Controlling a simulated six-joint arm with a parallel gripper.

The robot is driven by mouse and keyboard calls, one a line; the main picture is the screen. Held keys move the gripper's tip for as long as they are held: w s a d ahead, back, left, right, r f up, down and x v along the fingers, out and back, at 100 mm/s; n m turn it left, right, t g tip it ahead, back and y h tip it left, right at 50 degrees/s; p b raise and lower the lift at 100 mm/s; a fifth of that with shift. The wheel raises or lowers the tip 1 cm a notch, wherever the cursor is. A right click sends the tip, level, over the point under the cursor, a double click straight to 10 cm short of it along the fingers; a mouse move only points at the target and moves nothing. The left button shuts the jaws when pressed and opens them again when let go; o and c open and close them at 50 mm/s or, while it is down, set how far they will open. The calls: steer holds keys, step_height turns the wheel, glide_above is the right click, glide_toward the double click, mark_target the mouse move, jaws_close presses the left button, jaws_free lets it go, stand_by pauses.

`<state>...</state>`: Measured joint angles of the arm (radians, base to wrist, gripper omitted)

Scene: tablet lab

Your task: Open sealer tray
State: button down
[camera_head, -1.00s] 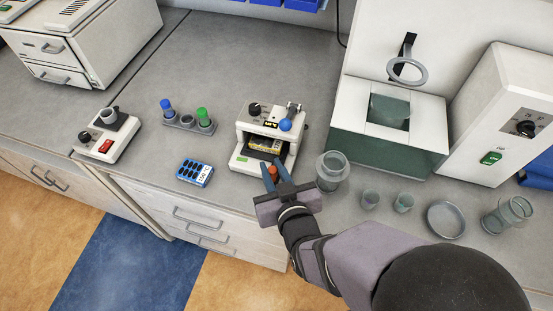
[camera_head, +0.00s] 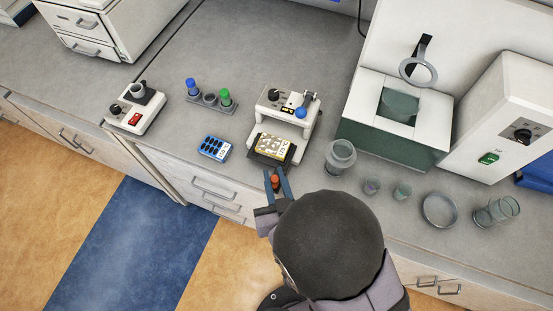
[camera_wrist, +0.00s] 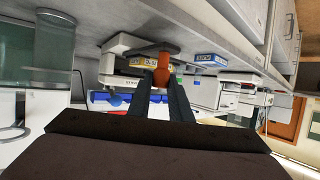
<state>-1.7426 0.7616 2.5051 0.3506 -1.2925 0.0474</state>
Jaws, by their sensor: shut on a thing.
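The white sealer (camera_head: 288,108) stands on the bench with a blue-knobbed lever on top. Its dark tray (camera_head: 256,155) sticks out of the front, toward the bench's front edge. A yellow and white blister pack (camera_head: 273,146) lies on the tray. My gripper (camera_head: 276,180) is shut on the tray's orange-red handle (camera_head: 275,182) in front of the tray. In the wrist view the handle (camera_wrist: 162,74) sits between the two fingertips, with the sealer (camera_wrist: 120,48) behind it.
A blue tablet pack (camera_head: 214,147) lies left of the tray. A rack with blue- and green-capped tubes (camera_head: 210,98) stands further back. A glass jar (camera_head: 340,157) stands close to the right, with small beakers (camera_head: 401,191) beyond.

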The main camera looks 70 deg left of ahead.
steer(key=c, duration=1.6)
jaws_free()
steer(key=shift+r, duration=0.2)
steer(key=shift+a+r, duration=0.1)
steer(key=shift+r, duration=0.4)
step_height(320, 180, up, 6)
steer(key=p, duration=0.3)
steer(key=shift+r, duration=0.15)
steer(key=shift+r+p, duration=1.2)
steer(key=shift+p, duration=0.2)
